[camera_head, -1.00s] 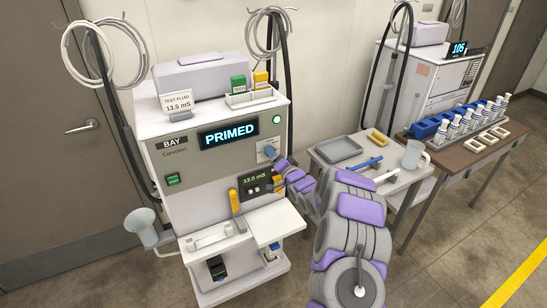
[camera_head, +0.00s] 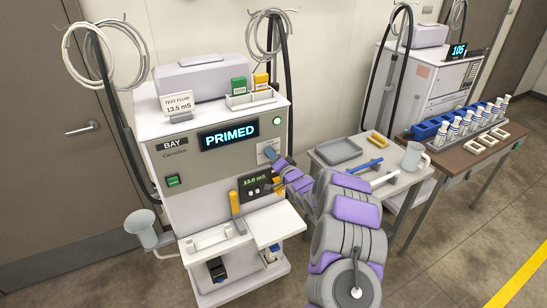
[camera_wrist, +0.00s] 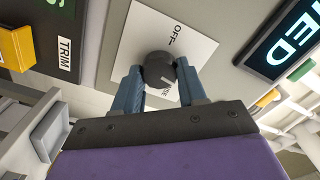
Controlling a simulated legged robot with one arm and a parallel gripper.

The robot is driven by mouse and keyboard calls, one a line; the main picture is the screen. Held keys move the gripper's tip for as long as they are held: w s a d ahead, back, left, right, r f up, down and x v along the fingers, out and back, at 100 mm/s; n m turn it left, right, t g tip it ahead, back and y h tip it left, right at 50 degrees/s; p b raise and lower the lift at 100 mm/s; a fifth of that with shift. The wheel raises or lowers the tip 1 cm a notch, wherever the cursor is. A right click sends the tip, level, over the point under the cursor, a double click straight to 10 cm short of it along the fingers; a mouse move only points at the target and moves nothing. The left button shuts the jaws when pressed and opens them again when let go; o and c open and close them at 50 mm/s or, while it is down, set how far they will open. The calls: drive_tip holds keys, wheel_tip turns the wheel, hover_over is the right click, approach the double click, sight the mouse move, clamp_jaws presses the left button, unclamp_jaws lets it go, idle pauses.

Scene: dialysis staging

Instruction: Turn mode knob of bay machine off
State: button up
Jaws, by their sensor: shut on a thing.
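The bay machine (camera_head: 185,165) is a white and grey cabinet with a "BAY" label and a lit display (camera_head: 229,134) reading "PRIMED". The mode knob (camera_wrist: 159,69) is a dark round knob on a white square plate (camera_wrist: 150,30) marked "OFF" on one side. Other lettering on the plate is partly hidden by my fingers. My gripper (camera_wrist: 158,78) is shut on the knob, with one blue finger on each side. A pale pointer line on the knob faces away from the "OFF" mark. In the head view my gripper (camera_head: 271,153) is at the machine's upper right front, largely covering the knob.
Below the knob is a small panel (camera_head: 255,183) reading "13.0 mS", with a yellow button near it. A side table (camera_head: 340,165) with a grey tray stands right of the machine, close to my arm. A shelf (camera_head: 270,225) juts out below.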

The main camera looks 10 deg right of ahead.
drive_tip(key=shift+f, duration=0.1)
drive_tip(key=shift+c, duration=0.5)
drive_tip(key=shift+d, duration=0.1)
drive_tip(key=shift+n, duration=0.3)
drive_tip(key=n, duration=1.9)
drive_tip(key=shift+s+a+f+b, duration=0.1)
drive_tip(key=shift+a+b, duration=0.1)
drive_tip(key=shift+b, duration=0.1)
drive_tip(key=shift+n, duration=0.3)
drive_tip(key=o, duration=1)
drive_tip(key=shift+o, duration=0.3)
